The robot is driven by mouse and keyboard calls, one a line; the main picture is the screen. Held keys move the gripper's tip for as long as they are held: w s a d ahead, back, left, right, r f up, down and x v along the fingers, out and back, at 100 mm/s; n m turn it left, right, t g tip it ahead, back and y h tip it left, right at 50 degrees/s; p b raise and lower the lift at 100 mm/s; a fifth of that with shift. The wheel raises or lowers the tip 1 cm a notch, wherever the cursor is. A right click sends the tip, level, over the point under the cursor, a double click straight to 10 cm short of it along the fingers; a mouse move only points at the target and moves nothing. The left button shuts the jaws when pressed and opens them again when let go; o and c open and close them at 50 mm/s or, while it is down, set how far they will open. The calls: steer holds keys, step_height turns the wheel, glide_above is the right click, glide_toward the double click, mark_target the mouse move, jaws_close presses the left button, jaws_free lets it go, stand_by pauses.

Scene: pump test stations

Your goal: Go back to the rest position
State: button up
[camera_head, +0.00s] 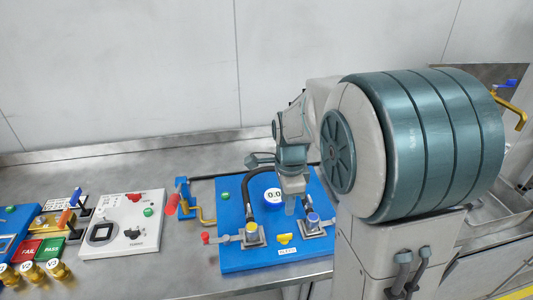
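My gripper (290,207) points down over the right half of a blue pump test board (240,262). My arm comes in from the right and hides part of the board. The fingertips are small and seen edge-on, so I cannot tell whether they are open or shut, or whether they touch anything. A round gauge reading about 0.0 (272,194) sits just left of my gripper. A black hose (248,190) runs on the board's left side.
A white panel (122,232) with red and green knobs lies left of the board. FAIL (27,250) and PASS (50,248) plates and brass parts (32,270) are at far left. A metal sink (490,212) is at right.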

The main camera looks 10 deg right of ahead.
steer(key=s+r+n+t, duration=0.1)
steer(key=s+r+n, duration=0.2)
steer(key=s+n, duration=0.4)
steer(key=s+r+n+t, duration=0.2)
steer(key=s+r+n, duration=0.1)
steer(key=s+n, duration=0.5)
steer(key=n, duration=0.3)
